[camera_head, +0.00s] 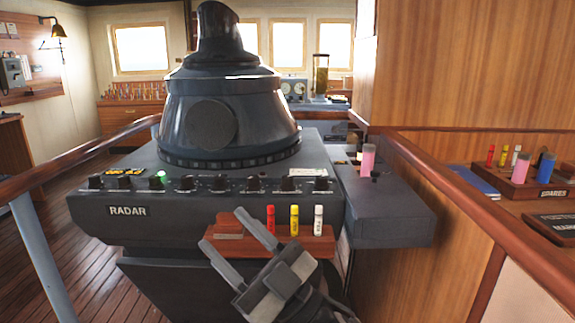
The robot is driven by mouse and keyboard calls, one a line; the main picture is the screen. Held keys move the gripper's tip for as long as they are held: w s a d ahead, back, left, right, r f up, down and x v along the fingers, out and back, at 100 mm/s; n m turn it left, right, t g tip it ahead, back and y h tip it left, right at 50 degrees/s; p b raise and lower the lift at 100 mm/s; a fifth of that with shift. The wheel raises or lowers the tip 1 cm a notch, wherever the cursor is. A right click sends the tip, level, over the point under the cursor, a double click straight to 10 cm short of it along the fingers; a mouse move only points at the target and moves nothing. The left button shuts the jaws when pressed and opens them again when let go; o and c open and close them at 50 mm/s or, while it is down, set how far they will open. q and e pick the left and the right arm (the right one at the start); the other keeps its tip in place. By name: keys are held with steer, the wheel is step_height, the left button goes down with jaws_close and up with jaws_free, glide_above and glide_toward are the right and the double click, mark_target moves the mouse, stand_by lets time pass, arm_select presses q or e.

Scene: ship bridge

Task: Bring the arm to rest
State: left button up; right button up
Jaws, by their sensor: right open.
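My right gripper (247,247) is at the bottom middle of the head view, in front of the radar console (165,225). Its two grey fingers point up and to the left, spread apart, with nothing between them. A small wooden rack (310,246) on the console's front holds a red tube (271,220), a yellow tube (294,219) and a white tube (318,219). The gripper covers part of the rack and of the console's lower front. My left gripper is not in view.
A wooden handrail (440,178) runs along the right and another rail (75,160) along the left. A grey side box (385,215) juts out at the console's right with a pink cylinder (368,160). A spares block (525,188) stands on the right counter. Wooden floor is clear at left.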

steer(key=w+d+f+m+t+h, duration=0.1)
steer(key=d+f+m+t+h, duration=0.7)
steer(key=f+m+h, duration=0.3)
steer(key=s+d+f+m+g+h, duration=0.1)
steer(key=s+d+f+g+h, duration=0.1)
steer(key=f, duration=0.5)
steer(key=s+d+f+m+g+h+p, duration=0.1)
steer(key=s+d+f+m+g+h, duration=0.1)
steer(key=s+d+f, duration=0.4)
steer(key=s+d+f+m+g+h, duration=0.2)
steer(key=s+d+f+g+h, duration=0.2)
steer(key=s+f, duration=0.3)
steer(key=shift+s+d+f+h, duration=0.25)
steer(key=shift+d+f+h, duration=0.15)
steer(key=shift+d+f, duration=0.05)
